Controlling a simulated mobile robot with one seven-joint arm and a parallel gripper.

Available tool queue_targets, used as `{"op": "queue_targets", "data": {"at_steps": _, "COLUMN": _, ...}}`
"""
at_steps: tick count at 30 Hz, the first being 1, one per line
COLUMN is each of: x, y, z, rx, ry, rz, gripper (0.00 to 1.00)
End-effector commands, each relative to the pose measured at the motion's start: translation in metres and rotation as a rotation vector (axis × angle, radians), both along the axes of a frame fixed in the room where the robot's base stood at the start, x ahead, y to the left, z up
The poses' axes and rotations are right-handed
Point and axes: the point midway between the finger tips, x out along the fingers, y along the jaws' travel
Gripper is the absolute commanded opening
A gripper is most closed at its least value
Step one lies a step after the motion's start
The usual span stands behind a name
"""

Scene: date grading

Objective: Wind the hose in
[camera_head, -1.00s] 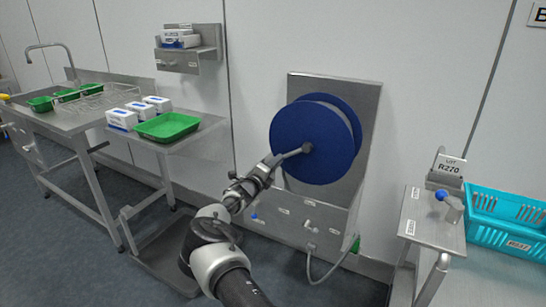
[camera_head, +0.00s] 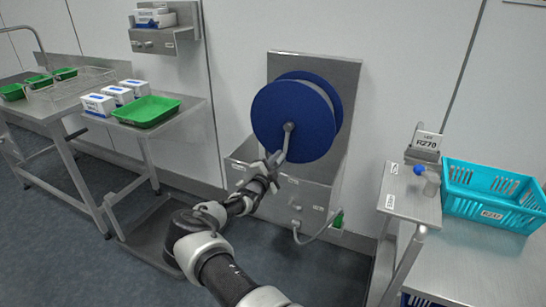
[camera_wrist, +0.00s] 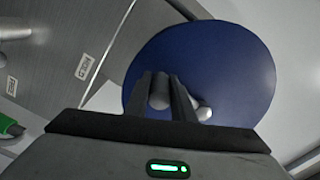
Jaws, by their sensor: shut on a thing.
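The blue hose reel (camera_head: 315,130) is mounted on a steel back plate on the wall. Its grey crank (camera_head: 287,143) runs from the hub downward and slightly left. My gripper (camera_head: 274,160) is at the crank's outer end. In the wrist view my gripper (camera_wrist: 168,95) has its two fingers closed around the grey crank handle (camera_wrist: 159,93), in front of the blue reel face (camera_wrist: 225,60). The grey hose (camera_head: 318,236) hangs in a short loop below the steel box under the reel. No hose is visible on the reel face.
On the left, a steel table holds white boxes (camera_head: 98,104) and a green tray (camera_head: 147,110). On the right, a steel stand (camera_head: 408,200) carries a blue-knobbed fitting, beside a turquoise crate (camera_head: 492,205). Dark floor lies between.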

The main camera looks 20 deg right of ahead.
Motion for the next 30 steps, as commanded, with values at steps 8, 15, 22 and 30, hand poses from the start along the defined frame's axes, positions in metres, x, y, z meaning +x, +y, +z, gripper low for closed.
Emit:
{"op": "queue_targets", "data": {"at_steps": 8, "x": -0.0104, "y": -0.0091, "z": -0.0022, "rx": -0.060, "ry": 0.075, "rz": -0.003, "gripper": 0.00}}
{"op": "queue_targets", "data": {"at_steps": 15, "x": -0.0124, "y": -0.0112, "z": -0.0022, "rx": -0.075, "ry": 0.092, "rz": -0.004, "gripper": 0.00}}
{"op": "queue_targets", "data": {"at_steps": 22, "x": -0.0130, "y": -0.0121, "z": -0.0023, "rx": -0.076, "ry": 0.093, "rz": -0.005, "gripper": 0.00}}
{"op": "queue_targets", "data": {"at_steps": 30, "x": -0.0122, "y": -0.0111, "z": -0.0016, "rx": -0.076, "ry": 0.090, "rz": -0.004, "gripper": 0.41}}
